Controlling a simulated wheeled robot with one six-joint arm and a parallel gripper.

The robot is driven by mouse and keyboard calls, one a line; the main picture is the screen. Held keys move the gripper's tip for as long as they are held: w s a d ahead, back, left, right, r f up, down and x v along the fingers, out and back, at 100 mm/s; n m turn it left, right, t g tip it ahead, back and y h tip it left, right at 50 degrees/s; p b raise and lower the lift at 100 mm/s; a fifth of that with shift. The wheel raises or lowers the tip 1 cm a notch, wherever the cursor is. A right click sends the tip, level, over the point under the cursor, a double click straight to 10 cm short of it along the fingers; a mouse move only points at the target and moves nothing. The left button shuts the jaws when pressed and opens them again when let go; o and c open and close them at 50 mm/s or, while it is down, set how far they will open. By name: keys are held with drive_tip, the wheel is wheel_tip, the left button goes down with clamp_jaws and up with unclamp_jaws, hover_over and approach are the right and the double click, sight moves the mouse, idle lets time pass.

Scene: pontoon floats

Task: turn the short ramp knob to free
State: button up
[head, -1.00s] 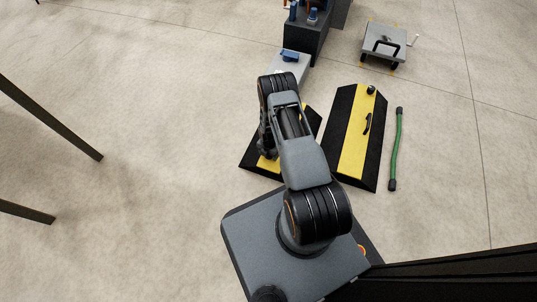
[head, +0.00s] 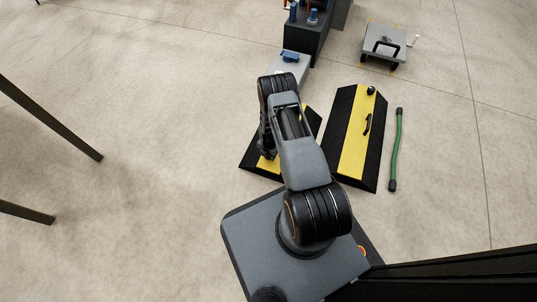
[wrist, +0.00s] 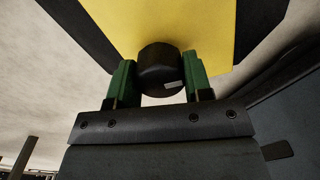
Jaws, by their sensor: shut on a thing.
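The short ramp (head: 250,158) is black with a yellow band and lies on the floor, partly hidden behind my arm in the head view. Its yellow band (wrist: 215,25) fills the top of the wrist view. The knob (wrist: 158,68) is black and round with a small pale mark on its lower right face. My gripper (wrist: 160,82) has green fingers, one on each side of the knob, and is shut on it. In the head view the knob is hidden by my arm.
A longer black and yellow ramp (head: 343,115) with a handle and a knob lies just right. A green hose or bar (head: 398,150) lies beyond it. A grey wheeled cart (head: 384,43) and a grey box (head: 290,68) stand farther back.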

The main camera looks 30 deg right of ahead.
drive_tip(key=m+b, duration=0.1)
drive_tip(key=m, duration=0.3)
drive_tip(key=shift+m, duration=0.3)
drive_tip(key=m, duration=0.4)
drive_tip(key=shift+b, duration=0.4)
drive_tip(key=m, duration=0.5)
drive_tip(key=shift+m+b, duration=0.45)
drive_tip(key=shift+m, duration=1.35)
drive_tip(key=o, duration=0.9)
drive_tip(key=shift+o, duration=0.2)
drive_tip(key=shift+r, duration=0.1)
wheel_tip(320, 180, up, 14)
drive_tip(key=p, duration=0.6)
drive_tip(key=shift+d+f, duration=0.15)
drive_tip(key=shift+f, duration=0.05)
